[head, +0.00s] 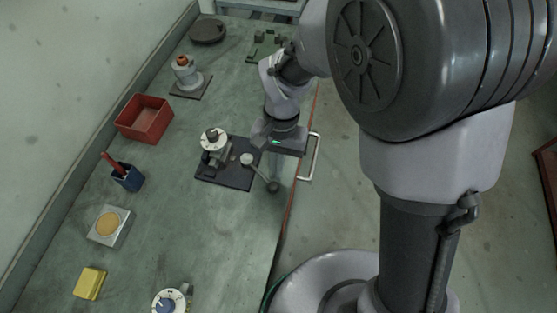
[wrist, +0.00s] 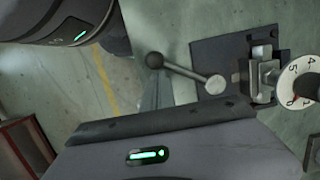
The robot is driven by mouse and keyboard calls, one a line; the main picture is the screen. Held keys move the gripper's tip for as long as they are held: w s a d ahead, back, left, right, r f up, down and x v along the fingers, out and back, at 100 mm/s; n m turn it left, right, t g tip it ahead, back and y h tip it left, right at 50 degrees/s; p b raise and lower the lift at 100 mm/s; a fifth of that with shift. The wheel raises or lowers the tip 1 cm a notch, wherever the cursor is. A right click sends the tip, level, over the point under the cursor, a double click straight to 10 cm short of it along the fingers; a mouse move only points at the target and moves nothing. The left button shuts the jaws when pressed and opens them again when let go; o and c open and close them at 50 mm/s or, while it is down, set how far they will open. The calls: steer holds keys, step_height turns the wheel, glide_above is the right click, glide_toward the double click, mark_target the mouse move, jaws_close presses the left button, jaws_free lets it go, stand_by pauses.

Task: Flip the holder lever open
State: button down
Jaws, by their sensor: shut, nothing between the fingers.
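The holder lever (head: 261,174) is a thin metal rod with a dark ball at its free end and a pale round hub at the other. It lies over the right edge of a dark base plate (head: 212,178). In the wrist view the lever (wrist: 185,72) runs from the ball at upper left to the hub near the plate. The holder (head: 213,150) with a numbered dial stands on the plate, and the dial (wrist: 300,82) shows at the wrist view's right edge. My gripper (head: 284,162) is shut and empty, above and beside the lever, apart from it as far as I can tell.
A white rail handle (head: 314,157) is at the bench's right edge, close to my gripper. A red bin (head: 145,119), blue cup (head: 127,177), yellow block (head: 89,283) and another valve unit (head: 186,75) stand along the left.

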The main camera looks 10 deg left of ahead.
steer(key=shift+s, duration=0.15)
steer(key=s+m, duration=0.1)
steer(key=a+m+b, duration=0.1)
steer(key=shift+s+m+y, duration=0.3)
steer(key=shift+s+m, duration=0.05)
steer(key=shift+m, duration=0.05)
steer(key=s+a+m, duration=0.2)
steer(key=m, duration=0.1)
steer(key=shift+m+t+y+b, duration=0.3)
steer(key=shift+y+b, duration=0.05)
steer(key=shift+y, duration=0.05)
steer(key=a+m, duration=0.1)
steer(key=s+a+m, duration=0.1)
steer(key=m, duration=0.1)
steer(key=shift+s+a+m+t+y, duration=0.15)
steer(key=shift+a+m+t+y, duration=0.1)
steer(key=shift+m+t+y, duration=0.05)
steer(key=shift+s+a, duration=0.1)
steer(key=shift+a, duration=0.4)
steer(key=shift+r, duration=0.1)
